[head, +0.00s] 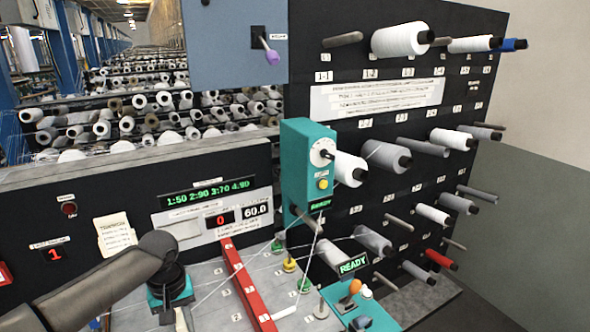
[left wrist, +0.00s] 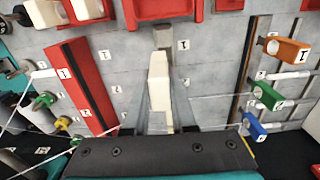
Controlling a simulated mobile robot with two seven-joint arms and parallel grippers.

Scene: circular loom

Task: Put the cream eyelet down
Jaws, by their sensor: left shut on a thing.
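The cream eyelet (left wrist: 159,82) is a pale upright piece between the fingers of my left gripper (left wrist: 163,105) in the left wrist view. The gripper is shut on it, above the grey panel. A small grey block (left wrist: 163,36) shows just beyond the eyelet's far end; I cannot tell whether they touch. In the head view my left gripper (head: 182,318) is at the lower left, over the light panel, left of the red bar (head: 247,283). The eyelet is not clear there. My right gripper is not in view.
Orange (left wrist: 288,51), green (left wrist: 267,96) and blue (left wrist: 253,126) eyelets stand at the right in the left wrist view. White threads (left wrist: 102,133) cross near my fingers. In the head view a teal box (head: 308,160) and a rack of spools (head: 398,40) stand at the right.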

